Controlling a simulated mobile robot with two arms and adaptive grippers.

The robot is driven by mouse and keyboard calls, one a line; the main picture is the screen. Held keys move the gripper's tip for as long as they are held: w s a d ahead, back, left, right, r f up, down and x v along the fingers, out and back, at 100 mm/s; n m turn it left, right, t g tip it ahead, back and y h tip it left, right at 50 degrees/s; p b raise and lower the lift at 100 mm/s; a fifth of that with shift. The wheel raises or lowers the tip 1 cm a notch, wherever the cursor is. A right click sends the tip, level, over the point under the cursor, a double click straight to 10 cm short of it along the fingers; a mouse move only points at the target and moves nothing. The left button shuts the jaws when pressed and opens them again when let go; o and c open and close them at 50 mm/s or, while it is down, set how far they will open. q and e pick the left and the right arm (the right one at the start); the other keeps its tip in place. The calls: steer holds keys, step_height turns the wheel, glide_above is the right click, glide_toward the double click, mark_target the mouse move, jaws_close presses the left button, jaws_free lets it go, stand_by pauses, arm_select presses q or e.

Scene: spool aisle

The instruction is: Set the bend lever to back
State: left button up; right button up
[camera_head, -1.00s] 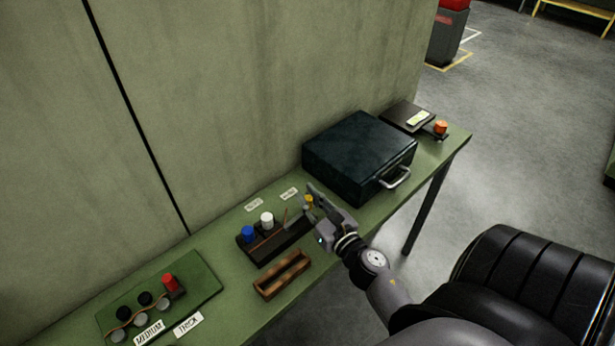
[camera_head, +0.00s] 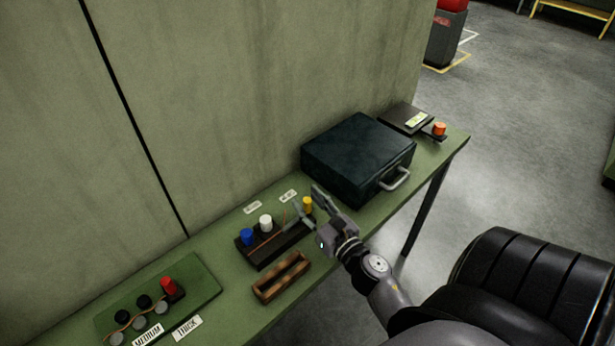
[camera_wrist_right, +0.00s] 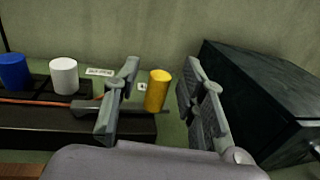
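The bend fixture is a dark block (camera_head: 268,250) on the green bench, with a blue peg (camera_head: 246,237), a white peg (camera_head: 265,222) and a thin copper-coloured wire along it. At its right end a grey lever arm (camera_wrist_right: 92,108) runs toward an upright yellow handle (camera_head: 307,203). My right gripper (camera_head: 309,200) is at this handle. In the right wrist view the yellow handle (camera_wrist_right: 158,91) stands between the two open fingers, with visible gaps on both sides. My left gripper is out of view.
A dark case (camera_head: 350,158) stands just right of the gripper. A wooden tray (camera_head: 281,283) lies in front of the fixture. A green board (camera_head: 200,282) with pegs and a red knob (camera_head: 167,284) is at left. Small labels (camera_head: 288,196) lie behind the fixture, near the wall.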

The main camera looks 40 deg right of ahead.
steer(key=s, duration=0.6)
steer(key=shift+s+a, duration=0.35)
steer(key=shift+f, duration=0.1)
